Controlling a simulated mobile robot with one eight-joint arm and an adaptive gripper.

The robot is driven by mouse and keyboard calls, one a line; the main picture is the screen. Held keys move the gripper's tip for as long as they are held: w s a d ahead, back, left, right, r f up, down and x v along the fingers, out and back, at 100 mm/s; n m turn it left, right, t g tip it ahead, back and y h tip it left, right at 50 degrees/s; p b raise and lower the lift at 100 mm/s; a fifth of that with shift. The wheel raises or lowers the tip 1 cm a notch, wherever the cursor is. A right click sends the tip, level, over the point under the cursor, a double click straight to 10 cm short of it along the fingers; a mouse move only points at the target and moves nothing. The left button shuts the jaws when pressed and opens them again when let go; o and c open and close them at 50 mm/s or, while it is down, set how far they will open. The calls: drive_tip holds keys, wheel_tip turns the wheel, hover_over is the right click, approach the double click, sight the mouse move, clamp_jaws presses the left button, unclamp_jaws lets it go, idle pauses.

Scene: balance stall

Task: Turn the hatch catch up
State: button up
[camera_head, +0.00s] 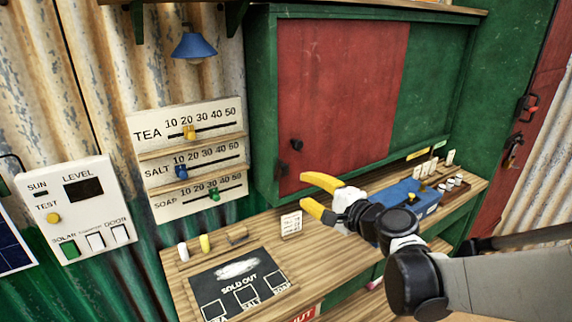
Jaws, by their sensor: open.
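The hatch is a red sliding-type panel (345,95) in a green wooden frame. A small round black knob (296,144) sits on its lower left part. A small dark piece (283,170) shows at the panel's lower left edge; it may be the catch, but it is too small to tell which way it points. My gripper (303,188) is open and empty, with yellow fingers pointing left. In the picture it is just below and right of the knob, in front of the panel's lower edge. I see no contact with the hatch.
The wooden counter (345,214) below holds a small white card (291,224), a blue box (408,197) behind my arm, and a sold-out board (240,280). Price sliders (188,155) and a level panel (76,210) hang at left. The space left of my gripper looks free.

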sight(286, 168)
drive_tip(key=w+a+m, duration=0.1)
drive_tip(key=w+a, duration=0.1)
drive_tip(key=w, duration=0.2)
drive_tip(key=w+a+m+t+b, duration=0.1)
drive_tip(key=w+a+m, duration=0.1)
drive_tip(key=w, duration=0.2)
drive_tip(key=w+a+m+t+b, duration=0.1)
drive_tip(key=w+a, duration=0.1)
drive_tip(key=w, duration=0.2)
drive_tip(key=shift+w+f+m, duration=0.2)
drive_tip(key=shift+f+m, duration=0.1)
drive_tip(key=shift+f, duration=0.05)
clamp_jaws()
